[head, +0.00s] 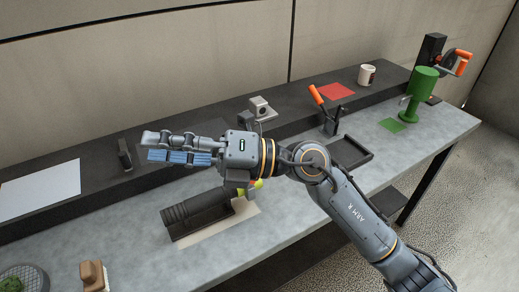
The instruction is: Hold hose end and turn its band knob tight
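A dark ribbed hose end (200,208) lies in a dark holder on the grey bench, left of centre. A small yellow-green and red part (257,184) shows at its right end, mostly hidden behind my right wrist; I cannot tell whether it is the band knob. My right gripper (180,147) reaches in from the right, above and behind the hose end in the picture, apart from it. Its grey fingers with blue pads point left. They are seen from the side, so the gap between them is unclear. My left gripper is not in view.
A black tray (362,160), an orange-handled tool (317,96) and a green vessel (421,92) stand to the right. A grey device (260,107) and white mug (367,75) sit on the raised shelf. A brown block (94,275) is at lower left.

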